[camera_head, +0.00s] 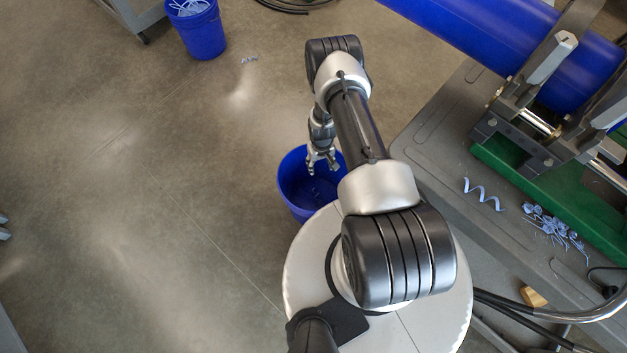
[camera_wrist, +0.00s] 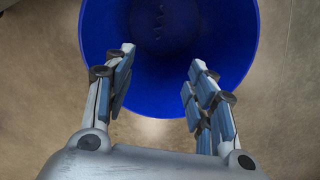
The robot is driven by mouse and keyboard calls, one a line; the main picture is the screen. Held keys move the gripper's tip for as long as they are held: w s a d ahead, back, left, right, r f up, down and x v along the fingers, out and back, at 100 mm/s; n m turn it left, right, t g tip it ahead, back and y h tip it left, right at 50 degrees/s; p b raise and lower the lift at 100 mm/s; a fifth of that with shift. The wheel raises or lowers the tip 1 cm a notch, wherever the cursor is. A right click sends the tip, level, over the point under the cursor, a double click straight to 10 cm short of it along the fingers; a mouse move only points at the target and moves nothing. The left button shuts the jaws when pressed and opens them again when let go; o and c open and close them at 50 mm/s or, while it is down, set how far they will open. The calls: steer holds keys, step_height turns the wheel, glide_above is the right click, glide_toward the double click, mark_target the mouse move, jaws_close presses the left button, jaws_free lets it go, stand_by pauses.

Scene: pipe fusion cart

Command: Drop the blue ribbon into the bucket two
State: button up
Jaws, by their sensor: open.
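A blue bucket (camera_head: 296,205) stands on the floor just beyond my round base. My gripper (camera_head: 323,170) is over this bucket, pointing down. In the wrist view my gripper (camera_wrist: 161,60) is open, with nothing between its fingers. The wrist view looks down into the blue bucket (camera_wrist: 225,50). A thin curled blue ribbon (camera_wrist: 158,22) lies inside it, apart from the fingers. A second blue bucket (camera_head: 202,38) with pale curls inside stands at the back left. I see no label showing which is bucket two.
A grey cart (camera_head: 440,130) at the right carries a large blue pipe (camera_head: 480,35) in a clamp. A pale blue spiral ribbon (camera_head: 483,194) and a pile of shavings (camera_head: 553,228) lie on it. The left floor is mostly clear.

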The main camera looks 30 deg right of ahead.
step_height(320, 180, up, 9)
stand_by(0.3)
stand_by(0.4)
